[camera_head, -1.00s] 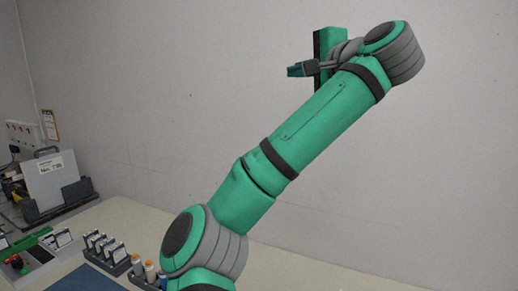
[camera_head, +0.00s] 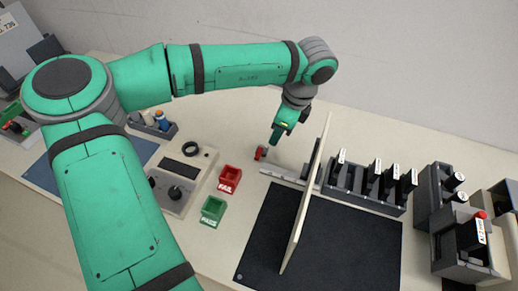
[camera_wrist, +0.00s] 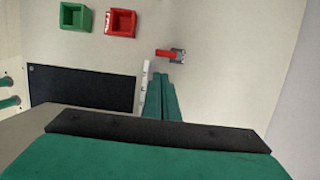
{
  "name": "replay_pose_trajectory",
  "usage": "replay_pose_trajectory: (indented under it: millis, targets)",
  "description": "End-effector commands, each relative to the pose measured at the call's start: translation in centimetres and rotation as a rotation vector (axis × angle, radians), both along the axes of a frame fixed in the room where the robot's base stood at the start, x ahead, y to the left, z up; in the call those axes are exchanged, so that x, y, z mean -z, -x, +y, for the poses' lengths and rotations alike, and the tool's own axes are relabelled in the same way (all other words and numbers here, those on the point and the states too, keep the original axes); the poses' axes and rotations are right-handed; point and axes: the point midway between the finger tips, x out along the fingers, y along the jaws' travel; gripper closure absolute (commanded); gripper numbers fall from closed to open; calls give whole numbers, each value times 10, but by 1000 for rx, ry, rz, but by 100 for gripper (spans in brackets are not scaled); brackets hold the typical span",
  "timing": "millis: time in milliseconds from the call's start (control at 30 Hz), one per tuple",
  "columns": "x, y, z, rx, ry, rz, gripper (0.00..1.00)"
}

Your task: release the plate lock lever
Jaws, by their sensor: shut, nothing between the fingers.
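In the wrist view the red lever (camera_wrist: 166,54) lies just beyond my fingertips, on a small grey mount. My gripper (camera_head: 274,141) points down close above and to the right of the lever, left of the plate's upper part. It also shows in the wrist view (camera_wrist: 164,76), with its green fingers together and empty. I cannot tell whether the fingertips touch the lever; a small gap shows in the wrist view.
A red FAIL bin (camera_head: 229,181) and green PASS bin (camera_head: 213,211) stand left of a black mat (camera_head: 350,245). A grey rack (camera_head: 345,190) with several dark items is right of the plate. A control box (camera_head: 183,180) stands further left. The wall is behind.

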Motion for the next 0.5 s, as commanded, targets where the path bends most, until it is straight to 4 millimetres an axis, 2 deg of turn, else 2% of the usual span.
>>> replay_pose_trajectory:
  millis: [333,500]
  targets:
    - [1,0,-1,2,1,2,100]
    - [15,-1,3,0,-1,2,100]
